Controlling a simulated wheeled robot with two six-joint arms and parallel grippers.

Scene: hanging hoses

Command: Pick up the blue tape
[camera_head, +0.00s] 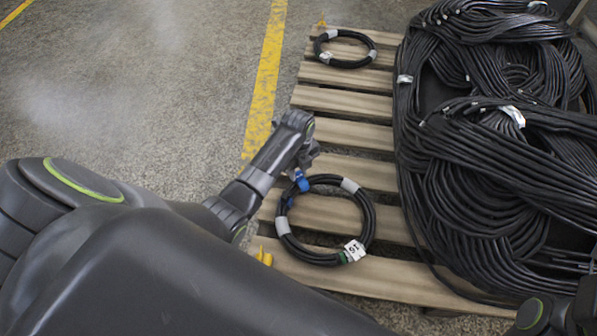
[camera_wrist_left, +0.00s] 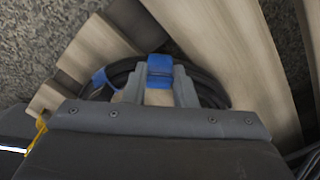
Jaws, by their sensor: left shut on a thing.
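A blue tape (camera_head: 302,182) is wrapped around a coiled black hose (camera_head: 368,215) that lies on the wooden pallet. In the left wrist view the blue tape (camera_wrist_left: 160,66) sits between the grey fingers. My left gripper (camera_head: 300,172) reaches the upper left of the coil and is shut on the taped part of the hose. A second blue patch (camera_head: 290,202) shows lower on the coil's left side, and also left of the fingers in the wrist view (camera_wrist_left: 99,79). The coil also carries white bands, a numbered white label (camera_head: 354,250) and green tape. My right gripper does not show.
The pallet (camera_head: 345,134) has slats with gaps. A smaller black coil (camera_head: 345,48) lies at its far end. A large heap of black hoses (camera_head: 490,150) fills its right side. Concrete floor with a yellow line (camera_head: 268,70) is free at the left.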

